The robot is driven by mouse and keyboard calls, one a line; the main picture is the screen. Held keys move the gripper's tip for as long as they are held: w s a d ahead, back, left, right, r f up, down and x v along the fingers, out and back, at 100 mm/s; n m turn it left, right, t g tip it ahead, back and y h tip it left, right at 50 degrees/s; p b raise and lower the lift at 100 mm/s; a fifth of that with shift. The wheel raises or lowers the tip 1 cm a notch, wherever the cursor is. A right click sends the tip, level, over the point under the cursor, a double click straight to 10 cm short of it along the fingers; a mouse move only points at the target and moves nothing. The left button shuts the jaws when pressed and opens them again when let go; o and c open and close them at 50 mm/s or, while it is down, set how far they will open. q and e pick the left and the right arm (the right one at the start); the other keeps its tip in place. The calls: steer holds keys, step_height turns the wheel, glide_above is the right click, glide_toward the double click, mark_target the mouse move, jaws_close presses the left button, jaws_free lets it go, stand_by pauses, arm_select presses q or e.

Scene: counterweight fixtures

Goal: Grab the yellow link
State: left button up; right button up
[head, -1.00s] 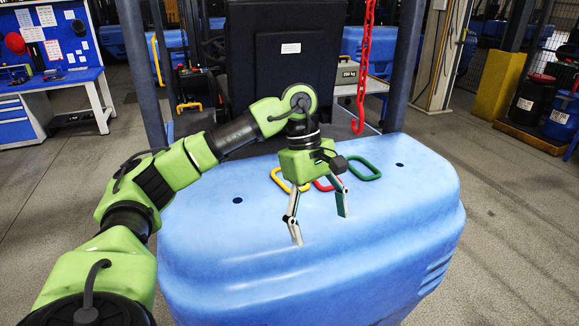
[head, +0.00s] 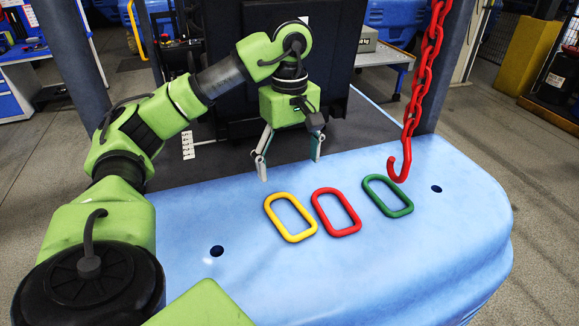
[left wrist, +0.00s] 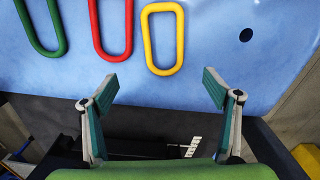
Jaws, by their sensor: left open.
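The yellow link (head: 270,222), a rounded oblong ring, lies flat on the blue counterweight (head: 340,270), leftmost of three links in the head view. It also shows in the left wrist view (left wrist: 147,45), ahead of the fingers and apart from them. The red link (head: 316,205) lies just right of it. The green link (head: 368,192) lies farther right. My left gripper (head: 290,170) is open and empty above the back edge of the counterweight, behind the yellow link. In the left wrist view its fingers (left wrist: 160,85) are spread wide. My right gripper is not in view.
A red chain (head: 426,65) with a hook (head: 400,170) hangs near the green link. Dark uprights and a black panel (head: 340,60) stand behind the counterweight. The counterweight has dark holes (head: 216,251) at left and right. Its front top is clear.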

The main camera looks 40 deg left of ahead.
arm_select(q)
steer(key=b, duration=0.1)
glide_above(288, 216)
step_height(288, 216, down, 5)
steer(key=shift+w+a+f+b, duration=0.2)
steer(key=shift+w+f+b, duration=0.1)
steer(key=shift+f, duration=0.3)
steer(key=shift+w+a+f+b, duration=0.15)
steer(key=shift+w+f+b, duration=0.1)
steer(key=shift+f, duration=0.35)
steer(key=shift+s+f, duration=0.1)
steer(key=shift+f, duration=0.05)
steer(key=shift+s+d+f, duration=0.25)
steer(key=shift+f, duration=0.4)
steer(key=shift+s+f+p, duration=0.15)
steer(key=shift+f+p, duration=0.15)
steer(key=shift+p, duration=0.1)
step_height(288, 216, down, 2)
steer(key=shift+s+d+p, duration=0.1)
steer(key=shift+d+p, duration=0.05)
steer(key=shift+p, duration=0.25)
steer(key=shift+f, duration=0.6)
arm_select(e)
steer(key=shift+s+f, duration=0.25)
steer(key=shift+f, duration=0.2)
arm_select(q)
steer(key=c, duration=2.1)
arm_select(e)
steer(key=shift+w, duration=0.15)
